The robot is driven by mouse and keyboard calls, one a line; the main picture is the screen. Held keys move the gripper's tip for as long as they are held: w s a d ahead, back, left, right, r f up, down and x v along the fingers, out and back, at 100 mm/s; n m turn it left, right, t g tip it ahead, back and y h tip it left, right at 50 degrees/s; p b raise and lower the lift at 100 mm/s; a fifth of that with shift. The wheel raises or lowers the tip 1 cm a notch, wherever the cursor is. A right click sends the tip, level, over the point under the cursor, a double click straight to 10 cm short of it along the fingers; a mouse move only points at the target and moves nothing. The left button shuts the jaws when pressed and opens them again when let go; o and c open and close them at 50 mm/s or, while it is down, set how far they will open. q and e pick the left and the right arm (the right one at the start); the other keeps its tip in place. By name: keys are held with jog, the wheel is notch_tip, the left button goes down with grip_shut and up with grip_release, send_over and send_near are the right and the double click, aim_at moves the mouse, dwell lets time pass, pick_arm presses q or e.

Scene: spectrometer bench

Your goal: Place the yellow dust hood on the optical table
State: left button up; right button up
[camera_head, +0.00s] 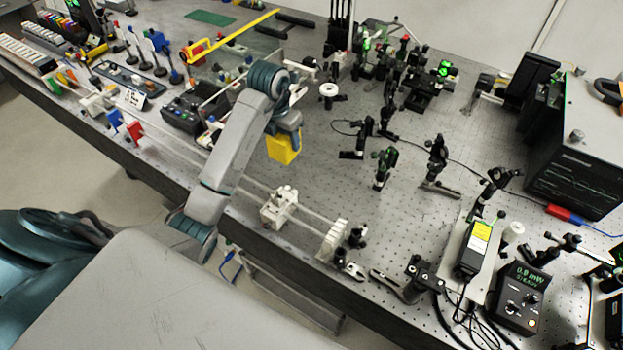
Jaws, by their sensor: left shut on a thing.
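The yellow dust hood (282,150) is a small box-like piece below my left gripper (284,130). My left gripper is shut on it, pointing down over the optical table (330,190). The fingers partly cover the hood's upper part. I cannot tell whether the hood's lower edge touches the table or hangs just above it. The optical table is grey with a grid of holes and carries many optical parts. My right gripper is not in view.
A white carriage (278,208) on a rail stands in front of the hood. Dark posts (357,145) stand to its right, and a black control box (190,112) to its left. A black instrument (570,170) is far right. Some bare table lies right of the hood.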

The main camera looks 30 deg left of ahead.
aim_at(279, 138)
pick_arm(q)
notch_tip(279, 138, down, 7)
jog(key=b, duration=0.6)
jog(key=shift+f+b, duration=0.7)
jog(key=shift+f, duration=0.6)
jog(key=shift+f, duration=0.15)
jog(key=o, duration=1)
jog(key=r+p, duration=0.3)
jog(key=r, duration=0.1)
jog(key=s+r+p, duration=0.1)
jog(key=r+p, duration=0.3)
jog(key=s+r+p, duration=0.1)
jog(key=r+p, duration=0.2)
jog(key=r, duration=0.1)
jog(key=shift+a+r+p, duration=0.1)
jog(key=shift+r+p, duration=0.05)
jog(key=shift+p, duration=0.25)
